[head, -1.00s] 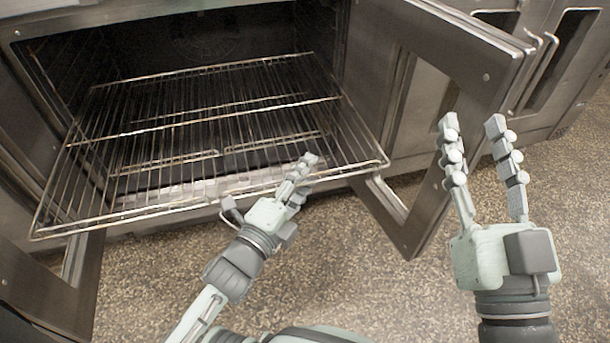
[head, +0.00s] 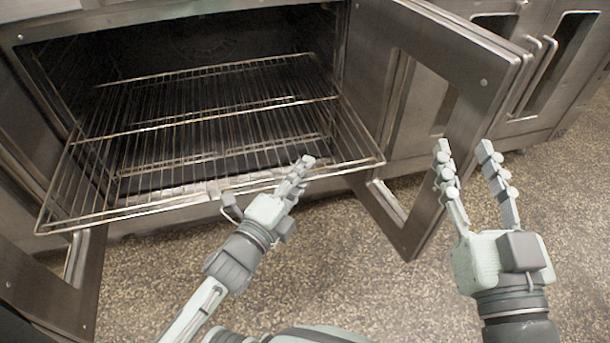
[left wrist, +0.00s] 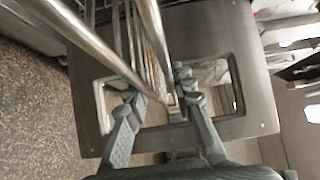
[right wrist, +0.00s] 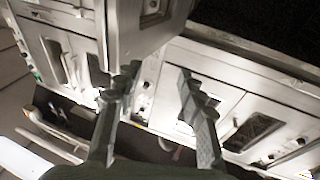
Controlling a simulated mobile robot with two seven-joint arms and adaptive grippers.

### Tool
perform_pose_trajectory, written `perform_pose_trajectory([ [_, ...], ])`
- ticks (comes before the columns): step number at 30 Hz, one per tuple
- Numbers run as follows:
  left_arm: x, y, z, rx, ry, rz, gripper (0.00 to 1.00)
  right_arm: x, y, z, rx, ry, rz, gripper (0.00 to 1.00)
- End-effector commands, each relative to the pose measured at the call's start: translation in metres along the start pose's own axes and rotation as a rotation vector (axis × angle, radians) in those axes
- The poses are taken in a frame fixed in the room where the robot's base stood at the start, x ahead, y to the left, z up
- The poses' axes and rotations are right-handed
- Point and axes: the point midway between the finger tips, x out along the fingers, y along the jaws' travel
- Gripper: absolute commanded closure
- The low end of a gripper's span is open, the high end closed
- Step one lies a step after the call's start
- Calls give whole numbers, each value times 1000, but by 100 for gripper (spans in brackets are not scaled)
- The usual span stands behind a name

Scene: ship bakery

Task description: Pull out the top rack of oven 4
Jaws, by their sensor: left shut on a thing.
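The wire top rack (head: 205,120) reaches well out of the open oven, its front rail beyond the doorway. My left gripper (head: 304,164) is shut on the front rail, right of its middle. In the left wrist view the rack's bright rails (left wrist: 108,52) run between the fingers (left wrist: 155,86); the exact contact is partly hidden. My right gripper (head: 462,145) is open and empty, in front of the right door. In the right wrist view its fingers (right wrist: 158,78) stand apart with nothing between them.
The oven's right door (head: 425,205) stands open beside the rack, and the left door (head: 45,285) is open at lower left. Another oven front with handles (head: 540,75) is at the right. The speckled floor (head: 340,265) in front is clear.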

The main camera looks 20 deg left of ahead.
Motion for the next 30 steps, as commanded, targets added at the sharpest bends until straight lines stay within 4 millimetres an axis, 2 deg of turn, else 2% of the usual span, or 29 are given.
perform_pose_trajectory([
  [6,20,-3,20,7,-1,-2,100,-8,21,46,-38,-246,38,60],
  [9,24,-3,25,6,-2,-3,100,-12,26,59,-46,-307,48,60],
  [12,26,-2,26,5,-2,-3,100,-15,29,65,-49,-332,53,60],
  [20,26,-2,27,5,-3,-3,100,-15,28,65,-49,-333,53,60],
  [21,26,-2,27,5,-3,-3,73,-15,28,65,-49,-333,53,60],
  [26,26,-1,26,3,-2,-2,54,-15,28,65,-48,-332,52,60],
  [30,25,-1,26,2,-2,-1,54,-15,28,65,-48,-332,52,60],
])
